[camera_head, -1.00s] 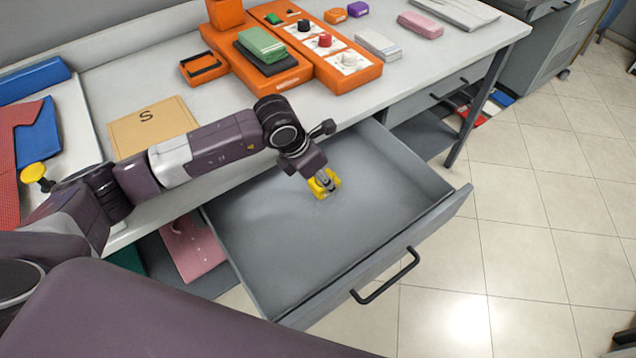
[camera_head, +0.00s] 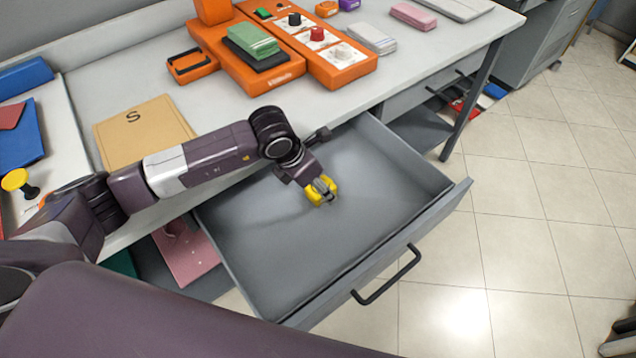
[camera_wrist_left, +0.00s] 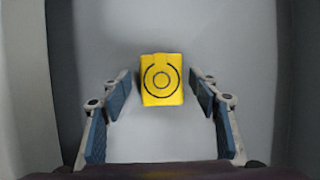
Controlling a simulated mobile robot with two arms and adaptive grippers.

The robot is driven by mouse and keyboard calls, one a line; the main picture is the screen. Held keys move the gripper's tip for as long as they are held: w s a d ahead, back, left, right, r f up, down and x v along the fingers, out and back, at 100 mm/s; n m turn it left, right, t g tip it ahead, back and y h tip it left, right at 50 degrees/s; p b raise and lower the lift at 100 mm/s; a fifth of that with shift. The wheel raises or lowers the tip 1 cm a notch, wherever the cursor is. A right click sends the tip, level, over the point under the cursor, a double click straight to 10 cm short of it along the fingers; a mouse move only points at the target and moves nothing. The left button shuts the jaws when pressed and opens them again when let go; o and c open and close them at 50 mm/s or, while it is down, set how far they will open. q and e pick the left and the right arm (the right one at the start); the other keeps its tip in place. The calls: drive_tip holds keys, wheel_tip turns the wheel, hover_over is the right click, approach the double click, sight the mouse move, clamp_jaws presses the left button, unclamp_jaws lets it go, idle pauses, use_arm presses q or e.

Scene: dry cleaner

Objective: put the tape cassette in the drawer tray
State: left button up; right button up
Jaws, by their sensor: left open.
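The yellow tape cassette (camera_head: 321,190) is inside the open grey drawer tray (camera_head: 270,245), over its back middle part. In the left wrist view the cassette (camera_wrist_left: 161,80) shows a black ring mark on its face. My left gripper (camera_head: 322,194) reaches down into the drawer at the cassette. In the left wrist view its fingers (camera_wrist_left: 160,105) are spread, with a gap on each side of the cassette. I cannot tell for sure whether the cassette rests on the drawer floor. My right gripper is not in view.
The worktop (camera_head: 245,110) above the drawer holds an orange console (camera_head: 335,65), a tan envelope marked S (camera_head: 145,130) and a yellow-knobbed item (camera_head: 14,180). The drawer's front wall with its black handle (camera_head: 388,277) stands out over the tiled floor. The drawer's right side is empty.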

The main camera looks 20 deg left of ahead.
use_arm(q)
drive_tip(key=shift+r+p, duration=0.35)
drive_tip(key=p+v, duration=0.6)
drive_tip(key=v, duration=0.5)
drive_tip(key=shift+s+r+p, duration=0.2)
drive_tip(key=shift+r+p, duration=0.1)
drive_tip(key=shift+p, duration=0.1)
drive_tip(key=shift+a, duration=0.15)
